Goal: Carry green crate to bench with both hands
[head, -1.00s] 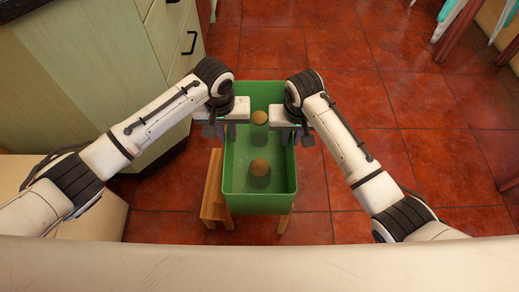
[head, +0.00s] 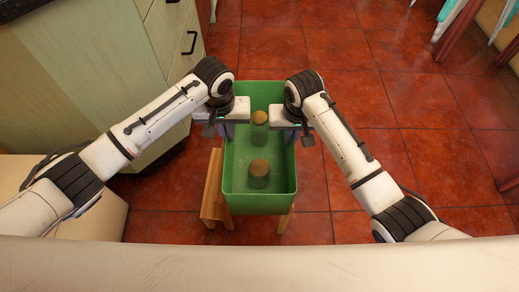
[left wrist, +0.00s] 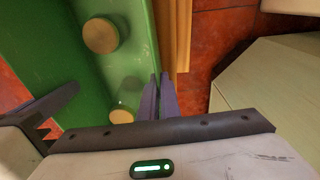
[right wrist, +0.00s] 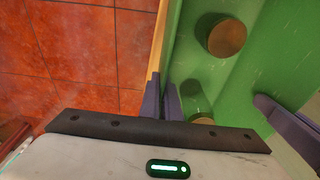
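The green crate (head: 283,205) is upright, resting on a low wooden stand (head: 213,190) in the head view. Two green jars with brown lids, a far one (head: 259,117) and a near one (head: 259,168), stand inside it. My left gripper (head: 229,131) is at the crate's left wall; in the left wrist view its fingers (left wrist: 159,95) are closed together with the wall edge between them. My right gripper (head: 291,132) is at the right wall; the right wrist view shows its fingers (right wrist: 163,98) closed on that wall. I cannot tell which piece is the bench.
A pale green cabinet (head: 110,70) with dark handles stands at the left, close to the crate. A pale box-like piece (head: 100,215) is at the lower left. Red tiled floor (head: 370,100) is open to the right. Reddish furniture legs (head: 473,35) stand at the upper right.

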